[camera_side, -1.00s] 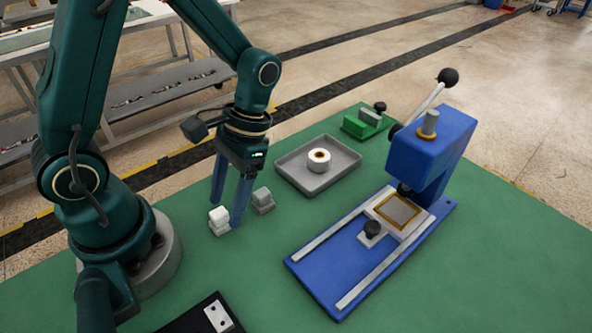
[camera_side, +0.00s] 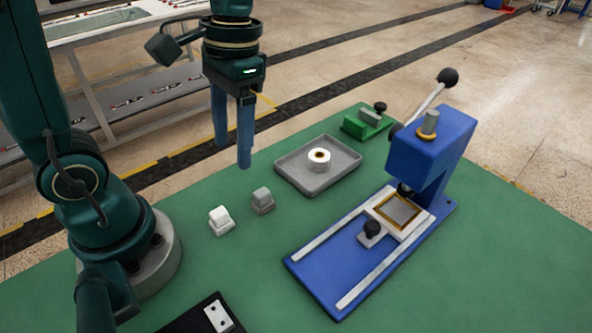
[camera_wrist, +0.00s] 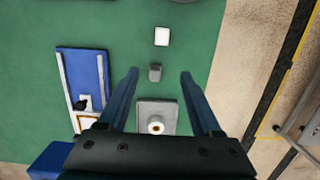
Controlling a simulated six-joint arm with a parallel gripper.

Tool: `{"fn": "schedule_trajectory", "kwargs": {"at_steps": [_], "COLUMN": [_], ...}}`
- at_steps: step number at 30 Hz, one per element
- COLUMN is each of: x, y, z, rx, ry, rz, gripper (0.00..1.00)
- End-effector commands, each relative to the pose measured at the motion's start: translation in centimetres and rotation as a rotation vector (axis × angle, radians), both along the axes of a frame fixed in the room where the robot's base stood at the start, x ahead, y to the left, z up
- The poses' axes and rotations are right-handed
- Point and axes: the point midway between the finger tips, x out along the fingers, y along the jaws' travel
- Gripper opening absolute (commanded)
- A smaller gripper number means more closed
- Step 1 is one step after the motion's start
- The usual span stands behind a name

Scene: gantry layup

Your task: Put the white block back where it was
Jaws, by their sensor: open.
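The white block (camera_side: 219,214) sits on the green table, upright on a small light base, in the side view. It also shows in the wrist view (camera_wrist: 162,36) at the upper middle. A similar grey block (camera_side: 262,195) stands just behind it to the right; it appears below the white block in the wrist view (camera_wrist: 155,72). My gripper (camera_side: 233,155) is open and empty, raised well above the table, with its fingers pointing down. In the wrist view its two fingers (camera_wrist: 160,73) are spread wide.
A grey tray (camera_side: 291,178) holds a white roll (camera_side: 318,160). A blue lever press (camera_side: 425,150) with a long railed base stands at the right. A green fixture (camera_side: 362,128) is at the back. A black plate with a white piece (camera_side: 217,315) lies at the front edge.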

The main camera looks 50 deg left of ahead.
Motion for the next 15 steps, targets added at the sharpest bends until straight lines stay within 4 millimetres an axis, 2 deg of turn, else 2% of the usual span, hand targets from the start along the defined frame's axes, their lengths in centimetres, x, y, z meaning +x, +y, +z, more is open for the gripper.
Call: {"fn": "schedule_trajectory", "kwargs": {"at_steps": [3, 9, 15], "x": [-1.0, -2.3, -3.0], "y": [-0.2, -0.5, -0.7], "z": [1.0, 1.7, 1.8], "rx": [0.001, -0.002, -0.006], "ry": [-0.167, -0.424, -0.591], "rz": [-0.001, -0.002, -0.002], "gripper": [0.66, 0.66, 0.66]}}
